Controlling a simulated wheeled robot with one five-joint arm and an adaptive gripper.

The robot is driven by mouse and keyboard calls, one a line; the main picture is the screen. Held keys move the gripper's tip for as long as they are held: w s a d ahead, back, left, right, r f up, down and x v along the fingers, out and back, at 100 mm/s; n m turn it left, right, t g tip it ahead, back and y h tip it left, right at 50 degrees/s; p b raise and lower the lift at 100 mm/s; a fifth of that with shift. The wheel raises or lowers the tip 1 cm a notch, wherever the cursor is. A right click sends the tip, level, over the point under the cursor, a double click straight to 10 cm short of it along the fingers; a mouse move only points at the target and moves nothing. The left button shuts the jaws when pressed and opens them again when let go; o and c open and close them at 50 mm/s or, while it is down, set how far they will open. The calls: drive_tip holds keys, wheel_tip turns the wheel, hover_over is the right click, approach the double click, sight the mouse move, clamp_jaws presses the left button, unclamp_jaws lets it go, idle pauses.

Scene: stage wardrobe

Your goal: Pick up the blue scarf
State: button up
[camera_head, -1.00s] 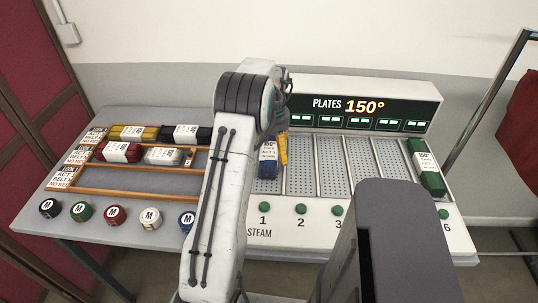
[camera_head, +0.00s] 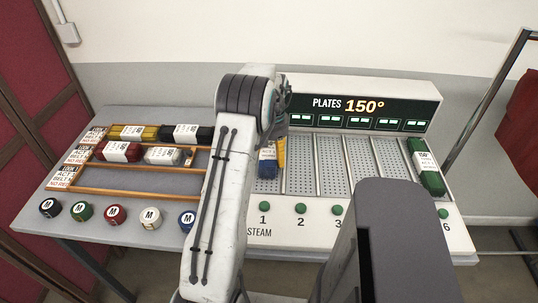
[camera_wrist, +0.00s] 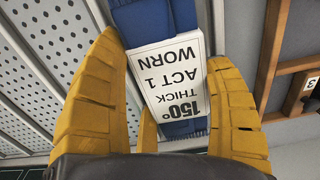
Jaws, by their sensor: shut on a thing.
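The blue scarf (camera_head: 267,169) is a folded bundle with a white paper band. It lies on the leftmost steam plate, partly hidden by my arm. In the wrist view the blue scarf (camera_wrist: 152,22) sits between the yellow fingers, its band reading "150° THICK ACT 1 WORN" upside down. My gripper (camera_wrist: 165,55) is shut on it, with a finger on each side. In the head view only a bit of a yellow finger of my gripper (camera_head: 279,150) shows, beside the scarf. I see no clear gap between scarf and plate.
The middle perforated plates (camera_head: 330,165) are empty. A green bundle (camera_head: 430,178) lies on the rightmost plate. The "PLATES 150°" panel (camera_head: 360,105) stands behind. On the left, a wooden rack (camera_head: 130,193) holds several banded bundles, with round "M" pieces (camera_head: 115,215) in front.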

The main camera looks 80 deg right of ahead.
drive_tip(key=c, duration=0.4)
drive_tip(key=shift+r, duration=0.1)
